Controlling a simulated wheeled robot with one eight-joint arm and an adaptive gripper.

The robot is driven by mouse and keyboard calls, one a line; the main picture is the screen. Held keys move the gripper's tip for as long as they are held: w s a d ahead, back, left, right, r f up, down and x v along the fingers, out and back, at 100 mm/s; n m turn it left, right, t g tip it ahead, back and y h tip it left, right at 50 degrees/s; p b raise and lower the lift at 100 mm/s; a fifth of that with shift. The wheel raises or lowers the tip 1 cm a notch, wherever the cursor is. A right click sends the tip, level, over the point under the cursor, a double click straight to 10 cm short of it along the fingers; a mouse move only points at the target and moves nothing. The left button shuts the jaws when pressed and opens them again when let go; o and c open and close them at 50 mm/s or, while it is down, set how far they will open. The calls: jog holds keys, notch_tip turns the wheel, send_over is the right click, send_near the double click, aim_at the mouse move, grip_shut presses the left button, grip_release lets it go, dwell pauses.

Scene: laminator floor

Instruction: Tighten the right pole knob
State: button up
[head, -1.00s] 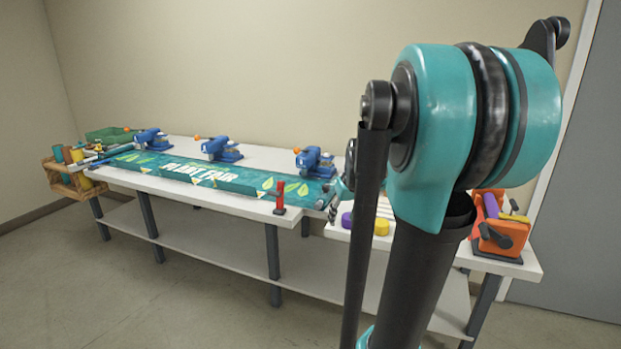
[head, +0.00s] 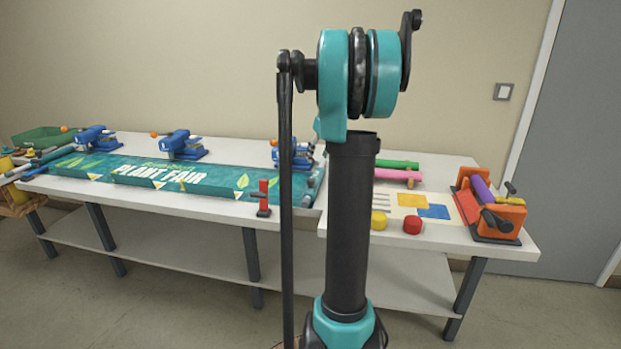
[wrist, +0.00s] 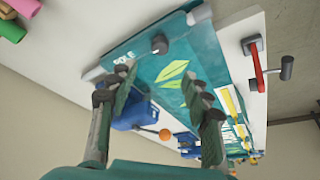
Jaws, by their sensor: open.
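A dark round knob (wrist: 159,44) stands up near the right end of the teal banner (head: 150,174) in the wrist view. It is by the grey pole (wrist: 130,54) that runs along that end, with part of a "POLE" label close by. My gripper (wrist: 158,92) is open and empty, its two dark fingers spread over the banner. In the picture the knob lies above the gap between the fingertips, apart from them.
A red clamp (head: 264,197) with a dark handle stands at the table's front edge. Blue presses (head: 180,146) line the banner's back edge. A yellow (head: 378,220) and a red (head: 412,225) round piece and an orange machine (head: 488,210) are at right.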

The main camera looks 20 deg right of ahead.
aim_at(311, 179)
jog(key=x, duration=1.2)
jog(key=shift+s+f, duration=0.1)
jog(key=shift+f, duration=0.1)
grip_shut()
